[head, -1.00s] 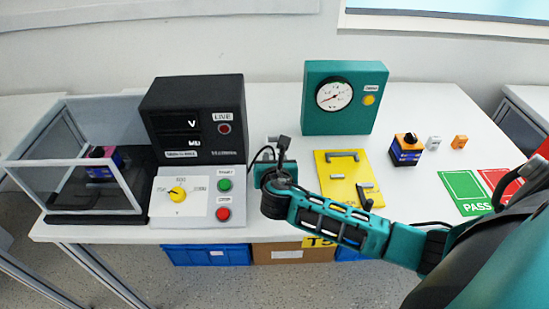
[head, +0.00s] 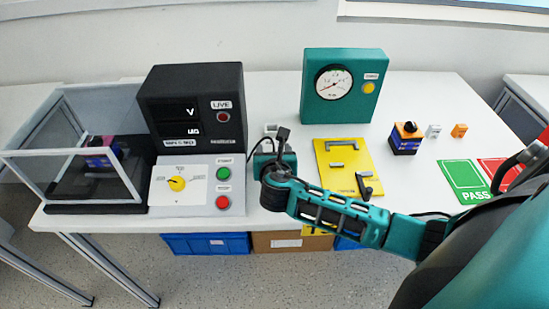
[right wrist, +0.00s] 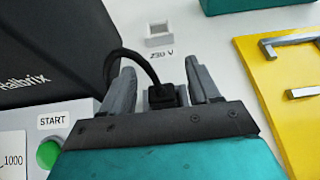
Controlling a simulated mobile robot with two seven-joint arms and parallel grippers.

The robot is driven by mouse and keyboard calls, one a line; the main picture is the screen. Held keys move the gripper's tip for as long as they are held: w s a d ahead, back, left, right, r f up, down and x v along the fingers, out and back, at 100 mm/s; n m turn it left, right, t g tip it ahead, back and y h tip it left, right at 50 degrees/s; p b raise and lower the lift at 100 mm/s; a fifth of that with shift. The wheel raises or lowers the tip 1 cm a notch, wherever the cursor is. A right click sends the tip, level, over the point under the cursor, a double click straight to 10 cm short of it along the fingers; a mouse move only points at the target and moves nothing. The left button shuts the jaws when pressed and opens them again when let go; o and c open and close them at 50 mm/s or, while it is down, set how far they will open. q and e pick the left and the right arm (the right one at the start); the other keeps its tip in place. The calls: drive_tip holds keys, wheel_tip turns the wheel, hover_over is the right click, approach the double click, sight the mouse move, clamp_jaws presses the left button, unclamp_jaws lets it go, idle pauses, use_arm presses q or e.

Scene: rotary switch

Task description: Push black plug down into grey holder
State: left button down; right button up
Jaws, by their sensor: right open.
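The black plug (right wrist: 163,93) with its black cable shows in the right wrist view, between the two grey fingers of my right gripper (right wrist: 161,80). The fingers are open, with gaps on both sides of the plug. The small pale grey square holder (right wrist: 160,34), beside a "230 V" label, lies on the white table beyond the fingertips. In the head view the holder (head: 271,129) shows just behind my right gripper (head: 270,151). The arm and hand partly hide the space at the fingers there. My left gripper is not in view.
The black meter (head: 192,108) and its grey control panel (head: 240,172) stand close on the left. A yellow board with handles (head: 330,172) is close on the right. The teal gauge box (head: 345,85) stands behind. Bare table lies around the holder.

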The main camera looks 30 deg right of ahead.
drive_tip(key=p+v, duration=0.1)
drive_tip(key=v, duration=1.1)
drive_tip(key=shift+s+a, duration=0.1)
drive_tip(key=shift+s, duration=0.1)
